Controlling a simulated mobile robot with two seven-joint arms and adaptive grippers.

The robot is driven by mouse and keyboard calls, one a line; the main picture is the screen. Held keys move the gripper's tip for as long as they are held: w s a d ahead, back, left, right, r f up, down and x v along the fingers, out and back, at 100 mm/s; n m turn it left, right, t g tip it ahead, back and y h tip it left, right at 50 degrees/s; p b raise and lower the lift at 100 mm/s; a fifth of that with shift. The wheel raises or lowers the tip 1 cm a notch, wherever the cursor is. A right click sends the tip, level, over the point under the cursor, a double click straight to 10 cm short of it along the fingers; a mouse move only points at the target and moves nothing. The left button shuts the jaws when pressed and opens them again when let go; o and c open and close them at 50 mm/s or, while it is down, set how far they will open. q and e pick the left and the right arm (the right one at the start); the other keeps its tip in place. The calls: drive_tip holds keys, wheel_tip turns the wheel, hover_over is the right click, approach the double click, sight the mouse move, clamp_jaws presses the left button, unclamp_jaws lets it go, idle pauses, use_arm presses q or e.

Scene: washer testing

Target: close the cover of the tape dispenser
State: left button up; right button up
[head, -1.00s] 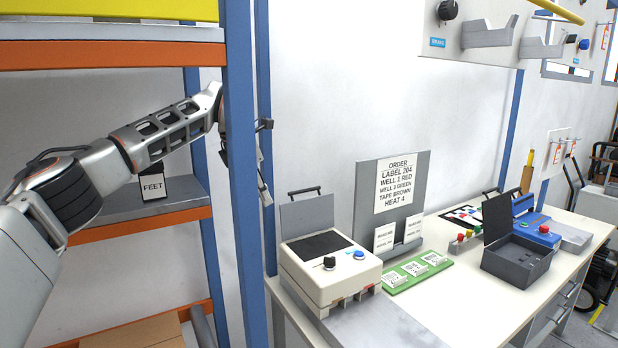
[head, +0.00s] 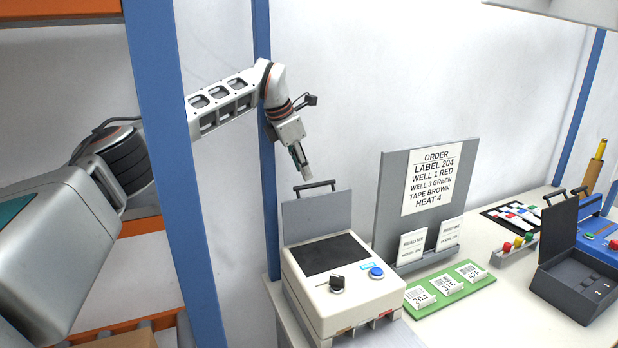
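A white box-shaped device, which I take to be the tape dispenser (head: 305,285), stands on the near left of the bench. Its grey cover (head: 318,218) stands raised at the back, with a black handle (head: 314,185) along its top edge. The dispenser's top has a dark panel (head: 328,254), a black knob and a blue button. My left gripper (head: 304,167) points down just above and left of the cover's handle, seemingly apart from it. Its fingers are seen edge-on, so their opening does not show. My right gripper is not in view.
A grey order board (head: 391,180) with cards stands right of the dispenser, behind a green label tray (head: 470,287). A black case (head: 567,252) with a raised lid is at the right. A blue shelf post (head: 172,170) stands before my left arm. White bench surface lies between.

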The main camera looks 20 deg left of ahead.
sight(308, 186)
use_arm(q)
drive_tip(key=shift+p+x, duration=0.3)
drive_tip(key=shift+x, duration=2.15)
clamp_jaws()
